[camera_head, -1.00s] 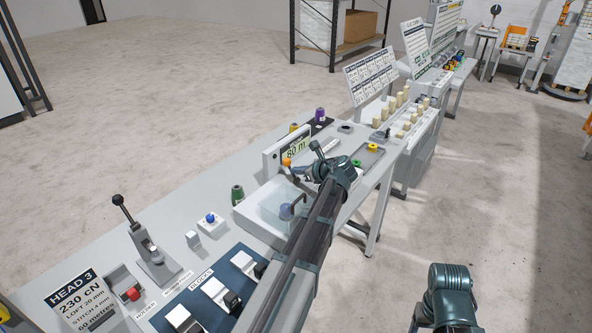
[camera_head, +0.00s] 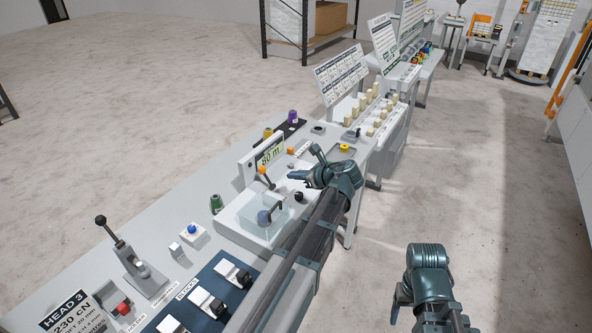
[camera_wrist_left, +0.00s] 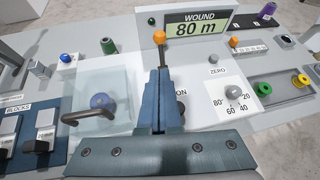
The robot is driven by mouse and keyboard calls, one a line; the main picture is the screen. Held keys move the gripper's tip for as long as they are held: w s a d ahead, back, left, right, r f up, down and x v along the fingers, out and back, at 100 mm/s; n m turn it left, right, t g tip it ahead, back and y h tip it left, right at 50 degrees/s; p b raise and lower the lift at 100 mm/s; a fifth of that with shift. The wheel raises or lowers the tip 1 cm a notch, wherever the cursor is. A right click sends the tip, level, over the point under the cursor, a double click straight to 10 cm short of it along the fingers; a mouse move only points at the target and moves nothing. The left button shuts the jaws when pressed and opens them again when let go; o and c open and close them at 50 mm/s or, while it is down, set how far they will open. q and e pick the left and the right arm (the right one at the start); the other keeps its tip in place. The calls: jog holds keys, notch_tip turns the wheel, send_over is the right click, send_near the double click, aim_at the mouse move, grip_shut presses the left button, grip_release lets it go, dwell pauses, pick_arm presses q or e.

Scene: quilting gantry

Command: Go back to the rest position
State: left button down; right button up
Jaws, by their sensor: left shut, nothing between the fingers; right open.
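My left gripper (camera_head: 292,176) is shut and empty above the counter unit on the bench. In the left wrist view its fingers (camera_wrist_left: 160,75) are together, pointing at the "WOUND 80 m" display (camera_wrist_left: 198,23). A lever with an orange knob (camera_wrist_left: 158,38) stands just past the fingertips; in the head view this lever (camera_head: 263,172) is left of the fingers with a small gap in the picture. My right gripper (camera_head: 398,301) hangs low at the lower right, open, over the floor and clear of the bench; its fingers are largely hidden by the wrist.
A black-knobbed lever (camera_head: 101,220) stands at the left. The floor right of the bench (camera_head: 480,180) is open.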

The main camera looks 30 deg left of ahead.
pick_arm(q)
jog(key=s+d+f+n+g+h, duration=0.1)
jog(key=s+d+f+n+h, duration=0.2)
jog(key=d, duration=0.7)
jog(key=s+d+f+n+g+h, duration=0.1)
jog(key=s+d+f+n+h, duration=0.3)
jog(key=s+d+n, duration=0.4)
jog(key=s+d+f+n+g+h, duration=0.1)
jog(key=s+d+f+n+h, duration=0.2)
jog(key=s+d, duration=0.9)
jog(key=shift+s+d+f+n+g, duration=0.25)
jog(key=shift+d+f+n+g, duration=0.25)
jog(key=shift+n, duration=0.7)
